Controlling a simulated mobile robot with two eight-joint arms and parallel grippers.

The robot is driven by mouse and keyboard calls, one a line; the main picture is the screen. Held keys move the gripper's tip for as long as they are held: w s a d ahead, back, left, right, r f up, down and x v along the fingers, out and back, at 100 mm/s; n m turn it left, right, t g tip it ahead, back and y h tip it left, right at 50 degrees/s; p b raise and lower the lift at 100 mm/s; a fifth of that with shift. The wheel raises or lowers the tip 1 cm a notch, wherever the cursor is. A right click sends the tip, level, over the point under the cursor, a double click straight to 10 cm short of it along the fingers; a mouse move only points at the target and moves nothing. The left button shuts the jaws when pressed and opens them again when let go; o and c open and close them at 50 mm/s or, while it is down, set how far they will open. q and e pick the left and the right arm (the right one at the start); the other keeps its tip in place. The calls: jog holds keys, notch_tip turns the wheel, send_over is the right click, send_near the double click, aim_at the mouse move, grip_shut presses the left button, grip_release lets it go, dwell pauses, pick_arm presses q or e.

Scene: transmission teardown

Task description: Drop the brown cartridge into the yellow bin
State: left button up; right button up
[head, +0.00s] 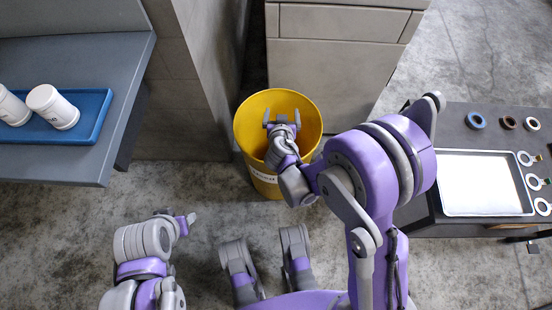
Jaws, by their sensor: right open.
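The yellow bin (243,128) stands on the floor in the middle of the head view, with a white label on its front. My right gripper (281,120) is over the bin's mouth, its fingers apart and nothing seen between them. My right wrist and forearm cover part of the bin's inside and front rim. I see no brown cartridge; the bottom of the bin is partly hidden. My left gripper (188,222) is low at the left, away from the bin, and its jaws are too unclear to read.
A blue tray (97,128) with white containers (53,107) sits on the grey shelf at left. A dark table at right bears a silver tray (484,184) and several rings. A grey cabinet (320,75) stands behind the bin. Floor between bin and my base is clear.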

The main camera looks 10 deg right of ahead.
jog(key=p+v, duration=0.2)
jog(key=v, duration=0.8)
jog(key=shift+s+r, duration=0.2)
jog(key=shift+s, duration=0.15)
jog(key=shift+a, duration=0.1)
